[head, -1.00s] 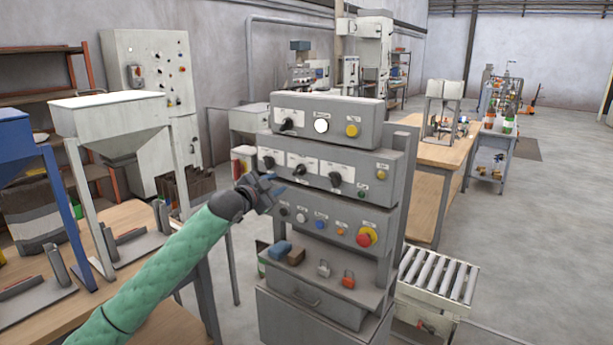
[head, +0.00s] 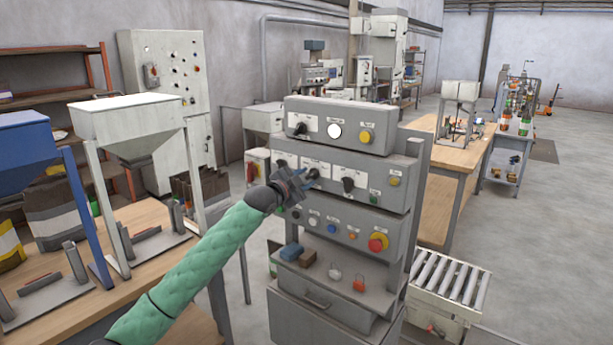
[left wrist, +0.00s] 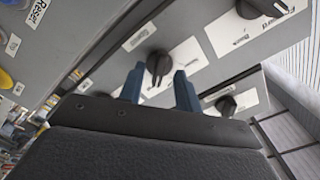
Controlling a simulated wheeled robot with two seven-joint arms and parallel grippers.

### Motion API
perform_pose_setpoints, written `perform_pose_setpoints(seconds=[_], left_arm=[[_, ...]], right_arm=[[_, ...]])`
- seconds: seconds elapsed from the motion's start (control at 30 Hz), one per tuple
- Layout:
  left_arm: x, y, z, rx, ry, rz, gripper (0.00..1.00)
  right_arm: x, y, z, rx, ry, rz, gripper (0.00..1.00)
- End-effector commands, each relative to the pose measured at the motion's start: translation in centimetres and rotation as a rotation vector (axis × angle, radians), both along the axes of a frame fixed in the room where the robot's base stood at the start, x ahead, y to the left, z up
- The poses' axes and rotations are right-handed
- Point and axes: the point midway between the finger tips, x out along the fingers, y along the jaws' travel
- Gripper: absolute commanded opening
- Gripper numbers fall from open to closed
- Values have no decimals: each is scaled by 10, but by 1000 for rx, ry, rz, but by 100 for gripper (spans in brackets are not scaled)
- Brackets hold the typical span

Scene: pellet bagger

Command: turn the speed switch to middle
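The control cabinet (head: 395,172) has a middle panel with a row of black rotary switches on white labels. My left gripper (head: 306,177) is at this row, by the middle black knob (head: 313,174). In the left wrist view, the gripper (left wrist: 158,88) is open, its two blue fingers on either side of that knob (left wrist: 158,64). Whether they touch it I cannot tell. The right knob (head: 348,185) is clear of the gripper. My right gripper is out of view.
The upper box carries a black knob (head: 300,129), a white button (head: 334,131) and a yellow button (head: 366,136). A red emergency button (head: 377,243) sits on the lower panel. Padlocks (head: 358,284) are on the shelf below. A roller conveyor (head: 447,280) stands at right.

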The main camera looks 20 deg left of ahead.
Motion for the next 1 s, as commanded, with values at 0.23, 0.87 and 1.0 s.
perform_pose_setpoints(seconds=[0.23,0.87,1.0], left_arm=[[10,-4,0,-1,0,0,34],[10,-4,0,-3,1,0,0],[10,-4,0,-23,9,-1,0]], right_arm=[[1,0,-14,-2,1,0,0],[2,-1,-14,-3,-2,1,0],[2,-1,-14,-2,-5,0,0]])
